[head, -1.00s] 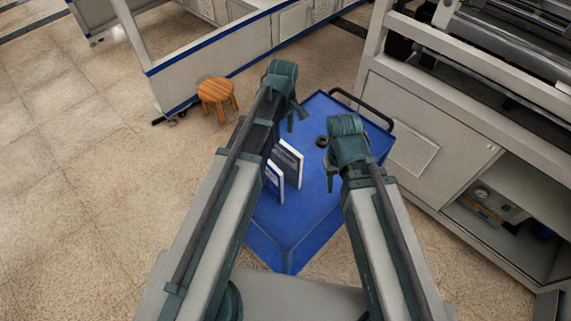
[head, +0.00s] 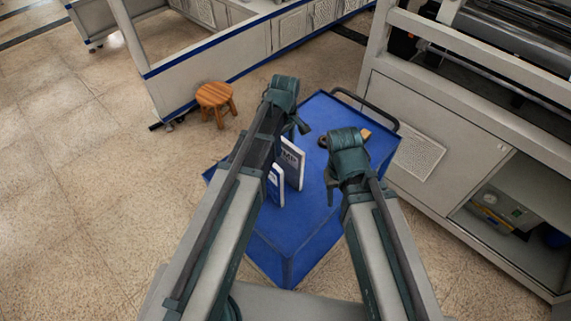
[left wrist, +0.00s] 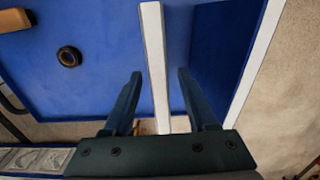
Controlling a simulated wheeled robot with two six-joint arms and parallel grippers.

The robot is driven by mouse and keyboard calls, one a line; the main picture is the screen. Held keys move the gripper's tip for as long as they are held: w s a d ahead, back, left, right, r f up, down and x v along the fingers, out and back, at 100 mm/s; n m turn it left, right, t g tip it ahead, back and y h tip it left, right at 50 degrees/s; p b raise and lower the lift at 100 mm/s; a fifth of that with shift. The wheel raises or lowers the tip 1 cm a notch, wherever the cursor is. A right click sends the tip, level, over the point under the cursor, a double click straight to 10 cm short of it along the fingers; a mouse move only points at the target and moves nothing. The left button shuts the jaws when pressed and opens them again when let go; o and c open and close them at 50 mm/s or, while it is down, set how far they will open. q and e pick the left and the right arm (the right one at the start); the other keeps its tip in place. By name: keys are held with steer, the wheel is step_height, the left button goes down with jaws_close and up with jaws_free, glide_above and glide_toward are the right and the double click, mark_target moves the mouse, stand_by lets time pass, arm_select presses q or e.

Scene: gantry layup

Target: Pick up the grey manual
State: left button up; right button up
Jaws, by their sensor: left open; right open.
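The grey manual (head: 292,160), a book with lettering on its greyish cover and white edges, stands upright on the blue cart top (head: 310,215). A smaller blue-and-white book (head: 276,184) stands upright nearer me. My left gripper (head: 303,127) is open above the manual's far end. In the left wrist view, a white book edge (left wrist: 154,60) runs between its open fingers (left wrist: 160,95), with no visible contact. That book appears to be the grey manual; its cover is not readable there. My right gripper (head: 332,192) is open and empty above the cart, right of the books.
A black ring (head: 323,141) and a tan block (head: 365,134) lie at the cart's far side, near its black handle (head: 365,108). A wooden stool (head: 215,98) stands on the floor beyond. A grey machine cabinet (head: 415,150) is at the right. The cart's near half is clear.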

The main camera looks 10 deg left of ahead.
mark_target(285, 152)
arm_select(q)
step_height(285, 152, down, 4)
steer(key=b, duration=0.3)
steer(key=shift+s+d, duration=0.1)
steer(key=shift+r, duration=0.1)
jaws_close()
stand_by(1.1)
